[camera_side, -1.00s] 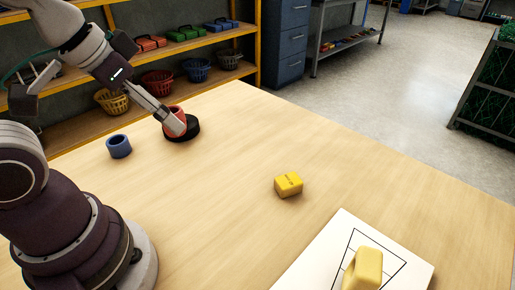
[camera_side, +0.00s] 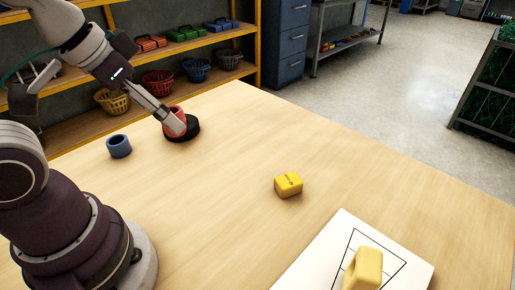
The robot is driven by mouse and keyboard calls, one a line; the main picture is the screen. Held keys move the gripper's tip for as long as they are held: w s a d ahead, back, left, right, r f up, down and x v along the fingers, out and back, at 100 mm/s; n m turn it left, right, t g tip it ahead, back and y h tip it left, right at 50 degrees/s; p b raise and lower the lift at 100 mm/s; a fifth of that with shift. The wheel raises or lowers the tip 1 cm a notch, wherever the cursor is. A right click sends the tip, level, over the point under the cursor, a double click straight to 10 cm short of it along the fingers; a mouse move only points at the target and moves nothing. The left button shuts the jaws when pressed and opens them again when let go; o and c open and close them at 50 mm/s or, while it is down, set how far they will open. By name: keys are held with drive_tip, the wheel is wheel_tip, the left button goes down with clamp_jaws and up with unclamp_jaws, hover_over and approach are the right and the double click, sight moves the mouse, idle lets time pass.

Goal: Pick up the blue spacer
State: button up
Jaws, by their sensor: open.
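The blue spacer (camera_side: 119,146) is a short hollow cylinder standing upright on the wooden table, at the left near my arm. A red spacer (camera_side: 175,115) stands on a black round base (camera_side: 190,132) to its right. My gripper (camera_side: 172,119) is open, with its visible finger reaching down in front of the red spacer and partly hiding it. I cannot tell whether the finger touches the red spacer. My gripper is apart from the blue spacer, up and to its right in the picture.
A yellow block (camera_side: 288,184) lies mid-table. A white board (camera_side: 318,262) with black lines is at the front right, with a yellow handle-shaped piece (camera_side: 364,268) on it. Shelves with baskets (camera_side: 158,82) stand behind the table. The table's middle is mostly clear.

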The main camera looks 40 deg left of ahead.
drive_tip(key=w+a+n+g, duration=0.2)
drive_tip(key=w+a+n, duration=0.35)
drive_tip(key=a, duration=0.25)
drive_tip(key=n+g, duration=0.4)
drive_tip(key=n, duration=0.9)
approach(119, 146)
drive_tip(key=a, duration=0.3)
drive_tip(key=f, duration=1.1)
drive_tip(key=shift+d+f, duration=0.1)
drive_tip(key=shift+d, duration=0.1)
